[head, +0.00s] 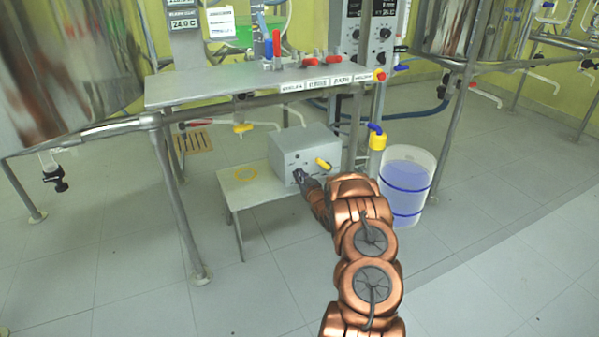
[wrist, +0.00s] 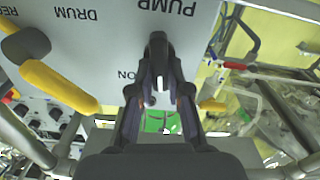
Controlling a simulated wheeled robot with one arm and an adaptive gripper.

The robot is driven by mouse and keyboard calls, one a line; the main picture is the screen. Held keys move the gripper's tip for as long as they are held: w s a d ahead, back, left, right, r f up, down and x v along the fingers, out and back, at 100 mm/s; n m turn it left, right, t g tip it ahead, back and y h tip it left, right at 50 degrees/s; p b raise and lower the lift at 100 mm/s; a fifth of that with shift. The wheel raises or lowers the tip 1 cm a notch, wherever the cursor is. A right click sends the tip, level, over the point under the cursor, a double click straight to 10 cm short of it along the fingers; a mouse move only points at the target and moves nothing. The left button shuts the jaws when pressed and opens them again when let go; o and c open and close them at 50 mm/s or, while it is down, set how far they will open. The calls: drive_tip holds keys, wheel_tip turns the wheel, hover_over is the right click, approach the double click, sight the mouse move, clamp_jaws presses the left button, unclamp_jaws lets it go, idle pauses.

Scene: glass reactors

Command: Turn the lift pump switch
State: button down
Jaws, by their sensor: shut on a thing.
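The lift pump switch is a small dark knob (wrist: 157,48) on the grey front of a control box (head: 290,141). It sits by the printed word PUMP, with ON beside it, upside down in the wrist view. My gripper (wrist: 160,88) has its two fingers closed around the knob. In the head view my gripper (head: 301,178) is at the box's front, left of a yellow lever (head: 323,164), and hides the knob there. The switch's exact turn angle is hard to tell. The yellow lever also shows in the wrist view (wrist: 58,86), left of my gripper, near the word DRUM.
The box stands on a low grey table (head: 262,189) under a metal bench (head: 220,87). A translucent bucket (head: 408,180) with blue bands stands to its right, next to a yellow-and-blue fitting (head: 376,143). A bench leg (head: 178,200) stands left. The floor in front is clear.

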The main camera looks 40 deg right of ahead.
drive_tip(key=m+p, duration=0.1)
drive_tip(key=p, duration=0.1)
drive_tip(key=m+p, duration=0.2)
drive_tip(key=shift+d+r+p, duration=0.1)
drive_tip(key=shift+r+p, duration=0.25)
drive_tip(key=shift+p, duration=0.05)
drive_tip(key=m+p, duration=0.2)
drive_tip(key=m, duration=0.1)
drive_tip(key=shift+d+f, duration=0.1)
drive_tip(key=shift+f, duration=0.15)
drive_tip(key=shift+s+d+f+m+p, duration=0.1)
drive_tip(key=shift+m+p, duration=0.35)
drive_tip(key=shift+m, duration=0.45)
drive_tip(key=shift+d+f+m+p, duration=0.1)
drive_tip(key=shift+m+p, duration=0.3)
drive_tip(key=shift+m, duration=0.5)
drive_tip(key=c, duration=1.1)
unclamp_jaws()
drive_tip(key=shift+s, duration=0.15)
drive_tip(key=shift+v, duration=5.9)
